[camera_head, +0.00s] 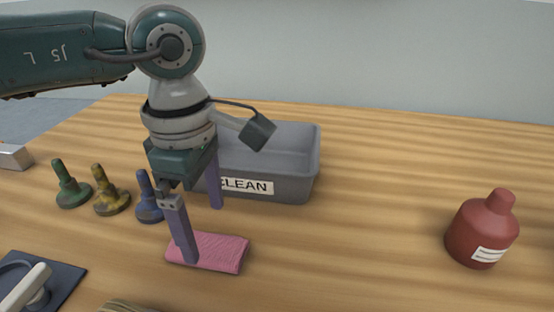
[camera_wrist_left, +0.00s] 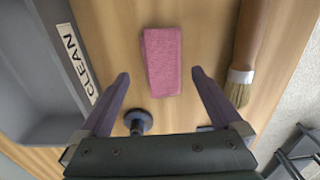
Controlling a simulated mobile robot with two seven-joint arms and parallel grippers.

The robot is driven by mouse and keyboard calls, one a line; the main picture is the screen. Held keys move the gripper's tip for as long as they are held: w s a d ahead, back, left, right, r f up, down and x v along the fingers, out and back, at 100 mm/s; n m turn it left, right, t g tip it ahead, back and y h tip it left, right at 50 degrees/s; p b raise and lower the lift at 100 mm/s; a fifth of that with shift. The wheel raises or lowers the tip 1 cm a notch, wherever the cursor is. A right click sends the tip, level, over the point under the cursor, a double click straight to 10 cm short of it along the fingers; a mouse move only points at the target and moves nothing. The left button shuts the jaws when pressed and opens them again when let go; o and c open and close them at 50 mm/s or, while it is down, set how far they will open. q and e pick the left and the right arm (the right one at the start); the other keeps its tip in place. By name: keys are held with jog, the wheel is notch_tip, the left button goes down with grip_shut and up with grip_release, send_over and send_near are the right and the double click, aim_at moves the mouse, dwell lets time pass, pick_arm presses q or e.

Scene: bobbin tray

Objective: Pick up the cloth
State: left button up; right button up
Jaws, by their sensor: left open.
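The pink cloth (camera_head: 226,254) is a folded rectangle lying flat on the wooden table. It also shows in the left wrist view (camera_wrist_left: 162,62), beyond and between the fingertips. My left gripper (camera_head: 202,234) points down over the cloth, open and empty, with purple fingers. In the head view its nearer finger overlaps the cloth's left part; its farther finger is towards the bin. In the left wrist view the open fingers (camera_wrist_left: 160,76) lie on either side of the cloth's line. Whether a fingertip touches cloth or table cannot be told. My right gripper is out of view.
A grey bin (camera_head: 300,175) labelled CLEAN stands behind the gripper. Green (camera_head: 70,188), yellow (camera_head: 108,198) and blue (camera_head: 148,205) knobbed pieces stand left. A brush (camera_wrist_left: 246,45) lies beside the cloth. A red bottle (camera_head: 482,232) stands right; the table between is clear.

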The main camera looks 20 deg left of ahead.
aim_at(206, 241)
pick_arm(q)
jog(key=f, duration=0.1)
jog(key=f+b, duration=0.2)
jog(key=f, duration=0.1)
jog(key=shift+s+a+f, duration=0.1)
jog(key=shift+s, duration=0.15)
jog(key=c, duration=1.3)
jog(key=shift+c, duration=0.2)
notch_tip(206, 241, up, 20)
jog(key=shift+r, duration=0.2)
